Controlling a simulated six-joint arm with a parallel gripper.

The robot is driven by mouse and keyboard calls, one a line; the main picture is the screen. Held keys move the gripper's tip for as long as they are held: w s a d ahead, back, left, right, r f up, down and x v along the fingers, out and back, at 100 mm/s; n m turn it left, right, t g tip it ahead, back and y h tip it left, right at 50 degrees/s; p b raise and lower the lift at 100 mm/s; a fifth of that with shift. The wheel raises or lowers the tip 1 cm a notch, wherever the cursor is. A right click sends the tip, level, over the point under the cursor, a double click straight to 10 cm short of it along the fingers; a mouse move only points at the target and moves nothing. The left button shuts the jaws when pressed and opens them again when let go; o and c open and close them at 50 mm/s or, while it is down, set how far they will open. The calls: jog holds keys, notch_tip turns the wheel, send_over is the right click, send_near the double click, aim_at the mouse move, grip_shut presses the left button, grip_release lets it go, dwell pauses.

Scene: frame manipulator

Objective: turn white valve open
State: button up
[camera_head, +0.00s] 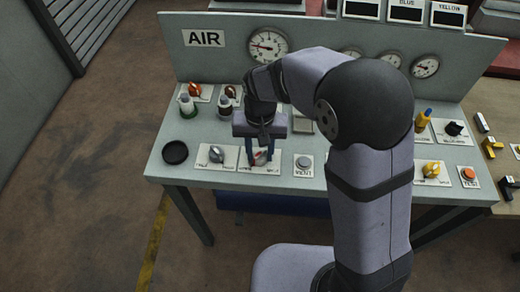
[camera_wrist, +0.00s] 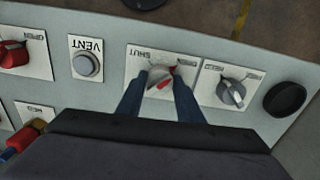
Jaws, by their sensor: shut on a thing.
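The white valve (camera_wrist: 157,75) is a small pale knob with a red pointer mark, on a white plate. It shows between my fingers in the wrist view, and in the head view (camera_head: 259,158) at the front of the panel. My gripper (camera_wrist: 160,87) comes down from above with its blue fingers on either side of the knob, shut on it. The plate carries a SHUT label at its left in the wrist view. The label at its right is partly hidden by a finger. The red mark slants toward the lower left in the wrist view.
A grey knob (camera_head: 216,153) sits close to the left in the head view, beside a black round dish (camera_head: 175,152). A VENT button (camera_head: 303,165) is close on the right. My arm covers the panel's middle.

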aim_at(260, 153)
jog(key=shift+m, duration=0.3)
jog(key=o, duration=1.1)
jog(key=shift+c, duration=0.2)
jog(key=shift+r, duration=0.15)
jog(key=shift+r+b, duration=0.6)
jog(key=shift+r, duration=3)
jog(key=s+d+f, duration=0.1)
jog(key=d, duration=0.2)
jog(key=s+d+f, duration=0.1)
jog(key=d, duration=0.3)
jog(key=s+d+f, duration=0.1)
jog(key=s+d, duration=0.1)
jog(key=d, duration=0.2)
jog(key=shift+s, duration=0.1)
jog(key=s+d+f, duration=0.4)
jog(key=s+d, duration=0.4)
jog(key=s, duration=0.1)
jog(key=shift+f, duration=0.15)
